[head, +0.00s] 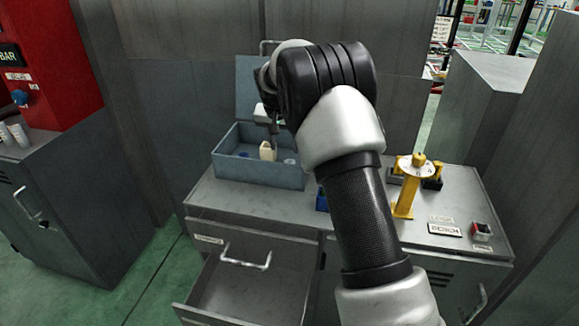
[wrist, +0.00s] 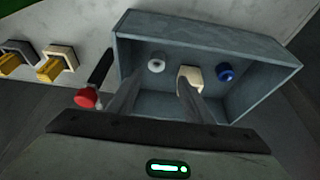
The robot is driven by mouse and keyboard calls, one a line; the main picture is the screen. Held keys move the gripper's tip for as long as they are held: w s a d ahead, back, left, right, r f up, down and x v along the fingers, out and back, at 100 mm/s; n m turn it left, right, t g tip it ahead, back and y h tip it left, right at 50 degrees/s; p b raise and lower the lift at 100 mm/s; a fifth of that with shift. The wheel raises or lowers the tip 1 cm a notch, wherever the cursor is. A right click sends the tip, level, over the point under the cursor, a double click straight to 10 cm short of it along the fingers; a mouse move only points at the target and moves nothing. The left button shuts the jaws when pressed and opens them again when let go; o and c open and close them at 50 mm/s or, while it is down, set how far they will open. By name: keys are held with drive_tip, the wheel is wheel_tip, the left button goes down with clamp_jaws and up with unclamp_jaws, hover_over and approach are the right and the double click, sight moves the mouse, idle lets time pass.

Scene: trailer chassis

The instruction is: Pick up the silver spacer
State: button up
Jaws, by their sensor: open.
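The silver spacer (wrist: 156,65) is a small pale ring lying in the open blue-grey box (head: 262,175). In the wrist view it shows just beyond and between my two fingertips, apart from them as far as I can tell.
A blue ring (wrist: 225,72) lies in the same box, beyond the beige block. The box walls stand close around my fingers. A red-knobbed part (wrist: 86,97) is outside the box. A yellow stand (head: 407,192) is at the bench's right. A drawer (head: 245,285) below hangs open.

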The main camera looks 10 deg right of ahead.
drive_tip(key=x, duration=0.3)
drive_tip(key=shift+f, duration=0.25)
drive_tip(key=shift+d+x, duration=0.2)
drive_tip(key=shift+x, duration=1.2)
drive_tip(key=shift+d+x, duration=0.2)
drive_tip(key=shift+x, duration=1.2)
drive_tip(key=shift+r, duration=0.1)
drive_tip(key=shift+s, duration=0.1)
clamp_jaws()
